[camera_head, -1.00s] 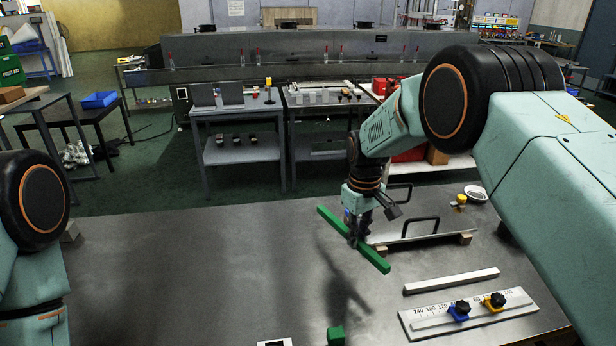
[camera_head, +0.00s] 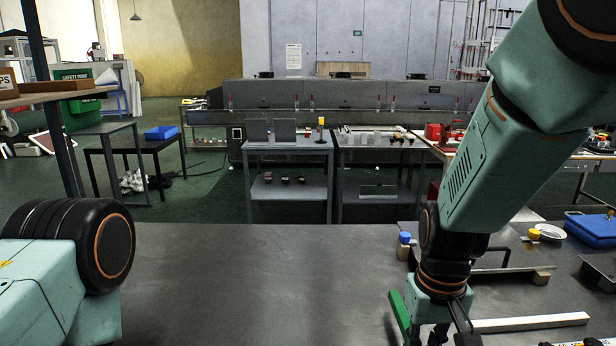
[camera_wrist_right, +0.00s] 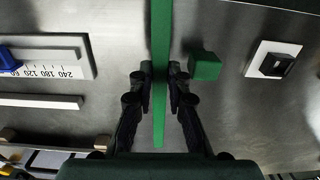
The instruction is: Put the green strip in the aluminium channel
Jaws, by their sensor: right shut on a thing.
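The green strip (camera_head: 399,316) is a long, straight bar. My right gripper (camera_head: 440,336) is shut on it above the table, at the lower edge of the head view. In the right wrist view the strip (camera_wrist_right: 161,40) runs top to bottom between the two dark fingers (camera_wrist_right: 160,82) and sticks out on both sides. A pale, straight metal bar that looks like the aluminium channel (camera_head: 530,322) lies right of the gripper, apart from the strip. It also shows at the left of the wrist view (camera_wrist_right: 42,101). My left gripper is out of view.
A green block (camera_wrist_right: 205,66) and a white plate with a black part (camera_wrist_right: 273,60) lie right of the strip in the wrist view. A scale plate (camera_wrist_right: 50,70) lies left. A blue case (camera_head: 592,228) stands far right. The table's middle (camera_head: 270,280) is clear.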

